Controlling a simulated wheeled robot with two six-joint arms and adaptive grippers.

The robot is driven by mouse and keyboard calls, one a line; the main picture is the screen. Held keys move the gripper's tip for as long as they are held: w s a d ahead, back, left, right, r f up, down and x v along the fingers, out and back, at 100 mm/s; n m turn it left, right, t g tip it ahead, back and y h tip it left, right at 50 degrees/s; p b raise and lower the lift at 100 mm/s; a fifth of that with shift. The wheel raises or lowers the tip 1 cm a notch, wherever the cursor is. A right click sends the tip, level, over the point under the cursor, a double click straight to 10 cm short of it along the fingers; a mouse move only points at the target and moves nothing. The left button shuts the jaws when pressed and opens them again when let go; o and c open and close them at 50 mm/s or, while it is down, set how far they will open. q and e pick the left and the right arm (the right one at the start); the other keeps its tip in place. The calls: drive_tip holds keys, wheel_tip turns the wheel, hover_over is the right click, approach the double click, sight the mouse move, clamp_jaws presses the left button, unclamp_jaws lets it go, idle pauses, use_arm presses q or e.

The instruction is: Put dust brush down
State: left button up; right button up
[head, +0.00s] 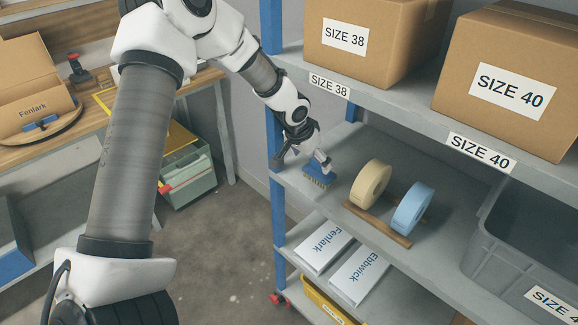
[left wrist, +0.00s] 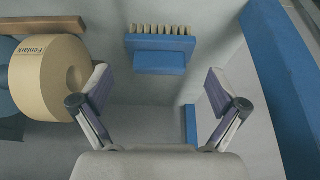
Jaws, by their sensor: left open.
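The dust brush (head: 319,176) is blue with pale bristles and rests on the middle shelf (head: 345,144), near the blue upright, bristles down. My left gripper (head: 305,157) is open beside the brush, just over the shelf. In the left wrist view, the brush (left wrist: 158,48) lies just beyond the open fingertips (left wrist: 159,82), roughly centred between them. Neither finger visibly touches it. My right gripper is in neither view.
Cream (head: 371,184) and blue (head: 412,208) tape rolls stand on a wooden holder (head: 377,225) right of the brush. A blue upright (head: 278,210) bounds the shelf on the left. A grey crate (head: 520,235) stands farther right. Cartons fill the shelf above.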

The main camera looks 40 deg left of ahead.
use_arm(q)
drive_tip(key=s+b, duration=0.7)
drive_tip(key=s, duration=0.3)
drive_tip(key=s+d+f+g+h, duration=0.1)
drive_tip(key=s+d+f+g, duration=0.1)
drive_tip(key=s+d+f, duration=0.35)
drive_tip(key=s+d+f+g+h, duration=0.1)
drive_tip(key=s+d+f+h, duration=0.15)
drive_tip(key=d+f, duration=0.65)
drive_tip(key=s+f+n+g+y, duration=0.1)
drive_tip(key=s+f+y, duration=0.3)
drive_tip(key=s+f, duration=1.1)
drive_tip(key=shift+s+a+f+g, duration=0.15)
drive_tip(key=shift+s+f+g, duration=0.15)
drive_tip(key=shift+f, duration=0.45)
